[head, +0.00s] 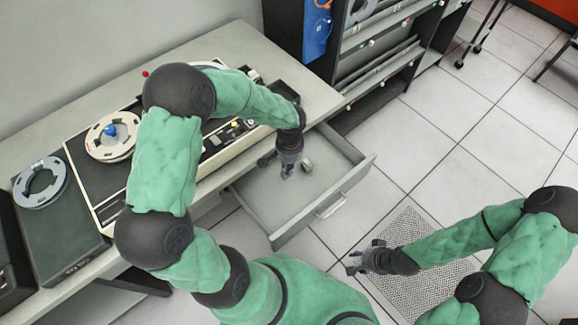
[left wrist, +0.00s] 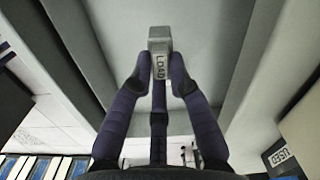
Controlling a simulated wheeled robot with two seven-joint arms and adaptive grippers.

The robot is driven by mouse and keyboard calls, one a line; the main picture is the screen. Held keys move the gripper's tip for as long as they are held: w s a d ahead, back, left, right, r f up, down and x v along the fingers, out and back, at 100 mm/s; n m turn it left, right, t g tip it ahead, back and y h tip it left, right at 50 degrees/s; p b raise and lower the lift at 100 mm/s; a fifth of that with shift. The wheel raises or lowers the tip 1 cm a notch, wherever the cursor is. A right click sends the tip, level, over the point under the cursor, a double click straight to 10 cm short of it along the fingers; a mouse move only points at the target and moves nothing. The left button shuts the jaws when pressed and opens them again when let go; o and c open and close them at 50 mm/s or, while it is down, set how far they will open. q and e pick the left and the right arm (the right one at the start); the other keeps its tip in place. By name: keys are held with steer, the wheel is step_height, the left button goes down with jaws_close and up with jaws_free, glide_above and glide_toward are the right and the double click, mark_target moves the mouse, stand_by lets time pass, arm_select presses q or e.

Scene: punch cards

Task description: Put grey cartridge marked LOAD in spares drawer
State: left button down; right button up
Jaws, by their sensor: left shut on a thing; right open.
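The grey cartridge marked LOAD (left wrist: 159,68) shows in the left wrist view, its label facing the camera. My left gripper (left wrist: 160,72) is shut on it, with fingers at both sides. In the head view the left gripper (head: 289,170) is over the open spares drawer (head: 262,205), pointing down into it. A small grey piece beside its fingers, likely the cartridge (head: 307,165), shows there. I cannot tell whether the cartridge touches the drawer floor. My right gripper (head: 366,257) is open and empty, over the perforated floor mat to the right.
The drawer's front panel with its handle (head: 331,207) juts out from the desk (head: 310,92). A tape machine with a reel (head: 111,137) stands on the desk behind my left arm. A shelf rack (head: 385,45) stands at the back. Most of the drawer is empty.

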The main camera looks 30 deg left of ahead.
arm_select(q)
steer(key=shift+f+b, duration=1.65)
steer(key=shift+f, duration=0.7)
steer(key=shift+f+b, duration=2.25)
steer(key=shift+f, duration=0.3)
stand_by(0.5)
steer(key=c, duration=1.1)
jaws_free()
steer(key=shift+c, duration=1.3)
steer(key=shift+r, duration=0.1)
steer(key=shift+r+p, duration=3.05)
steer(key=shift+r, duration=0.95)
